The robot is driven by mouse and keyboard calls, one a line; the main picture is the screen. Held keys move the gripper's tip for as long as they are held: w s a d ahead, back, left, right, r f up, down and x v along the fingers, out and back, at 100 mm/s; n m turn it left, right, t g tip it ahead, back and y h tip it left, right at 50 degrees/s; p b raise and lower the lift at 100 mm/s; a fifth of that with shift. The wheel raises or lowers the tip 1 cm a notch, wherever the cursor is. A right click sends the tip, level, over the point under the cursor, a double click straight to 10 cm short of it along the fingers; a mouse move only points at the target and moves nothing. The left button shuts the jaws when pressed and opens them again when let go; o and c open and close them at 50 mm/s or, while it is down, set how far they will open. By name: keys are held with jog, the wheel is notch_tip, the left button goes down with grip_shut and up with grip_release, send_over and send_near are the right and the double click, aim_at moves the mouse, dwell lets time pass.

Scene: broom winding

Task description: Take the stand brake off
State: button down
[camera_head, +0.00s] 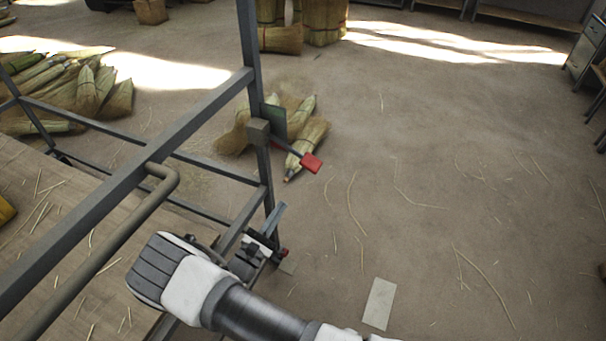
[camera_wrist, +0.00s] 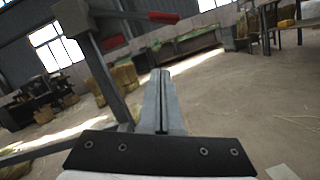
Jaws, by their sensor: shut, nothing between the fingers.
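The stand is a dark metal frame; its upright post (camera_head: 252,60) also shows at the left of the wrist view (camera_wrist: 103,75). A lever with a flat red end (camera_head: 311,162) sticks out to the right from a grey block (camera_head: 258,132) on the post. In the wrist view a red-ended lever (camera_wrist: 163,17) crosses above my fingers, and a second red piece (camera_wrist: 112,43) is by the post. My gripper (camera_head: 279,208) is shut and empty, below the lever and close beside the post, apart from the red end. A small red part (camera_head: 284,252) shows beside my gripper; which red part is the brake is unclear.
A wooden surface (camera_head: 50,200) with straw and a bent pipe handle (camera_head: 160,175) lies at the left. Broom heads (camera_head: 308,142) lie on the floor behind the post, with more bundles (camera_head: 95,90) at the far left. The floor at right is mostly clear, with a pale sheet (camera_head: 379,303).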

aim_at(311, 163)
jog(key=w+d+r+b, duration=0.1)
jog(key=w+d+r, duration=0.5)
jog(key=w, duration=0.2)
jog(key=shift+b, duration=0.35)
jog(key=shift+w, duration=0.1)
dwell(0.4)
